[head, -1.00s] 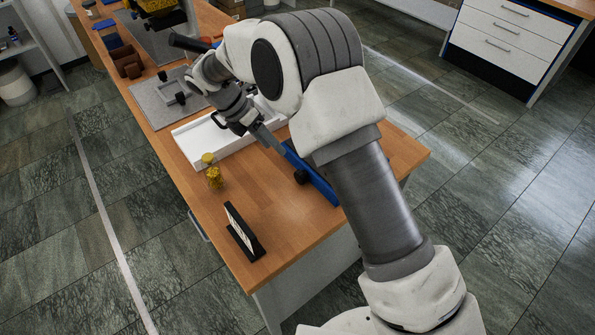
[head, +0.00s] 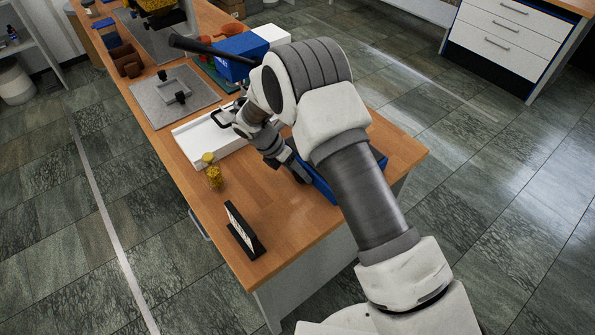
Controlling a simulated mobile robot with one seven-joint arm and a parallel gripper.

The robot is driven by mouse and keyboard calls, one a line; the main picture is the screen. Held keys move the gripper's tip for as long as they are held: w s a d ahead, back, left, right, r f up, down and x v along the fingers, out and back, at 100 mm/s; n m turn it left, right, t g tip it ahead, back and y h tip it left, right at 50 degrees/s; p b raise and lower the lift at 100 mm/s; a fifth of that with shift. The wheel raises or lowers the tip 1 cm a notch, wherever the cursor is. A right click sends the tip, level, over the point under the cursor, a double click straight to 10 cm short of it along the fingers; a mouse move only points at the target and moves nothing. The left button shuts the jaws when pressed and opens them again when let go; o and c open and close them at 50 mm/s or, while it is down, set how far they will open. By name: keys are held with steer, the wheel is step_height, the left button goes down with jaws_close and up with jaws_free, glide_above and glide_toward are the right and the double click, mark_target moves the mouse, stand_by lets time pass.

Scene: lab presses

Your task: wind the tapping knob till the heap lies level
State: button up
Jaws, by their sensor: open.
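A blue device base (head: 320,190) lies at the right front of the bench, mostly behind my arm. The black knob on its near side is hidden now behind my gripper (head: 303,179), and I take it to be the tapping knob. My gripper is open and points down at the knob's place. Whether its fingers are around the knob or touching it cannot be told. The heap is not visible; my arm covers the upper part of the device.
A white tray (head: 186,131) lies left of my gripper. A black stand with a white card (head: 243,231) is near the front edge. A grey plate (head: 150,103) and a blue box (head: 232,66) are farther back. The front bench is fairly clear.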

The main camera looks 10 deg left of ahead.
jaws_close()
steer(key=shift+y+b, duration=0.3)
steer(key=shift+b, duration=0.1)
steer(key=shift+s+d+f+m+t+y+b, duration=0.15)
steer(key=shift+m+t+y+b, duration=0.15)
steer(key=shift+t+y+b, duration=0.5)
steer(key=t+y+b, duration=0.1)
steer(key=b, duration=0.6)
steer(key=shift+s+d+m+t+y, duration=0.1)
steer(key=shift+m+t+y, duration=0.2)
steer(key=shift+t+y, duration=0.1)
steer(key=shift+r+b, duration=0.2)
steer(key=shift+b, duration=0.6)
